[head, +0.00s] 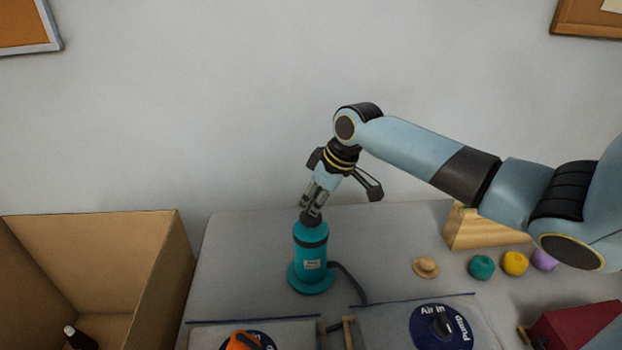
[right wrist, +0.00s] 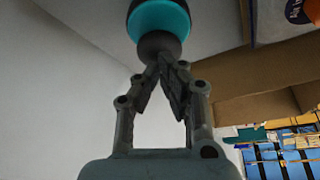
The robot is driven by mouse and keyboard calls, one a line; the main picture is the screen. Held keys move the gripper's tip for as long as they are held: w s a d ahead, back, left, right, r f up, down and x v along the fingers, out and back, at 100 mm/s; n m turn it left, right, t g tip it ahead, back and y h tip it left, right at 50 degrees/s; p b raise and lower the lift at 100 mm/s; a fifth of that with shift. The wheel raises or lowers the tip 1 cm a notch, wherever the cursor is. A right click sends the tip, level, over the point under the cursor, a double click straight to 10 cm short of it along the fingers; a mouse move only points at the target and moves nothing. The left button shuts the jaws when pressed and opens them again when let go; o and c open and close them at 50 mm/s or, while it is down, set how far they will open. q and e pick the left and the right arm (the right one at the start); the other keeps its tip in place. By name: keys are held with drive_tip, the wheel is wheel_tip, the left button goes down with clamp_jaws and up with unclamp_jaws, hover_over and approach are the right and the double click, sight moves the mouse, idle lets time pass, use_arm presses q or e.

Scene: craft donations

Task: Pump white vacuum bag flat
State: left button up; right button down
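A teal hand pump (head: 311,262) with a dark round top stands upright on the table. My right gripper (head: 312,212) points down at this top, with its fingers drawn together. In the right wrist view the fingertips (right wrist: 170,66) meet at the dark knob (right wrist: 158,45) and seem to touch it, not wrap around it. Two pale bags lie at the front edge of view, mostly cut off. The right bag (head: 385,318) carries a blue dial (head: 440,327) with "Air in" and "Pump". The left bag (head: 210,335) has a blue disc with an orange piece (head: 243,341). My left gripper is out of view.
A dark hose (head: 352,282) runs from the pump towards the bags. An open cardboard box (head: 160,280) stands left. A wooden block (head: 470,230), straw hat (head: 425,267), coloured yarn balls (head: 481,267) and a dark red box (head: 570,328) are right. The table behind the pump is clear.

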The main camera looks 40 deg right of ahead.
wheel_tip(320, 180, up, 5)
drive_tip(key=p, duration=0.4)
drive_tip(key=shift+p, duration=0.35)
drive_tip(key=shift+r, duration=2.8)
drive_tip(key=shift+s+f+b, duration=0.1)
drive_tip(key=shift+f+b, duration=2.85)
drive_tip(key=shift+f, duration=2.7)
wheel_tip(320, 180, up, 6)
drive_tip(key=p, duration=0.6)
drive_tip(key=shift+r, duration=2.65)
